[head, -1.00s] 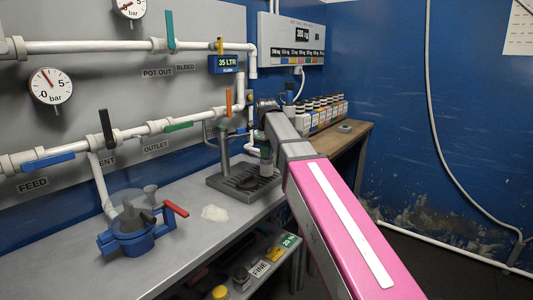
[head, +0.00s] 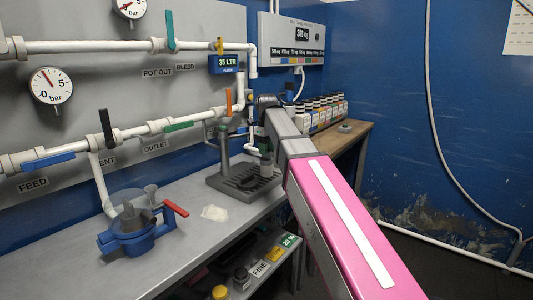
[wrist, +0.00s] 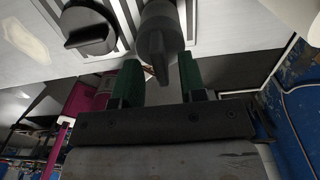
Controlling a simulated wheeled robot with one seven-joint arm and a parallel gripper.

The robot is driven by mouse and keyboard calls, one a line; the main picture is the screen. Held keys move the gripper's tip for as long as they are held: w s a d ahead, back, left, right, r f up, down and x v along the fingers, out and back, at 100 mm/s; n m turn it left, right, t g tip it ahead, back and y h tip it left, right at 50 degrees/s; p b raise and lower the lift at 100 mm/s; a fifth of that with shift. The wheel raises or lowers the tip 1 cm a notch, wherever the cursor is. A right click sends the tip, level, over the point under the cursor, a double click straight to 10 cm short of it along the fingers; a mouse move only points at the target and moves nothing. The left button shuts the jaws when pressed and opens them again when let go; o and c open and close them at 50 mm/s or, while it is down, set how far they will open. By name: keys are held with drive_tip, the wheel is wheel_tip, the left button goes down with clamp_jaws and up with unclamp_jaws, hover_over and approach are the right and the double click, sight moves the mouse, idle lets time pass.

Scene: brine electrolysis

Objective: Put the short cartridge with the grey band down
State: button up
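The short cartridge (wrist: 160,32), a dark grey cylinder with a thin fin on top, is upright between my gripper's green-padded fingers (wrist: 161,75). In the head view the cartridge (head: 266,168) is small, at or just above the right part of the dark slotted tray (head: 224,183). I cannot tell if its base touches, and the grey band is not clear. My gripper (head: 264,150) is partly hidden by my arm there.
A second dark finned cartridge (wrist: 88,28) stands beside it on the tray. A post (head: 223,148) rises at the tray's back. A white patch (head: 214,213) and a blue clamp-like vessel (head: 136,236) are on the grey bench (head: 185,265). Bottles (head: 322,112) stand farther right.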

wheel_tip(320, 180, up, 10)
drive_tip(key=shift+r, duration=0.2)
idle(0.8)
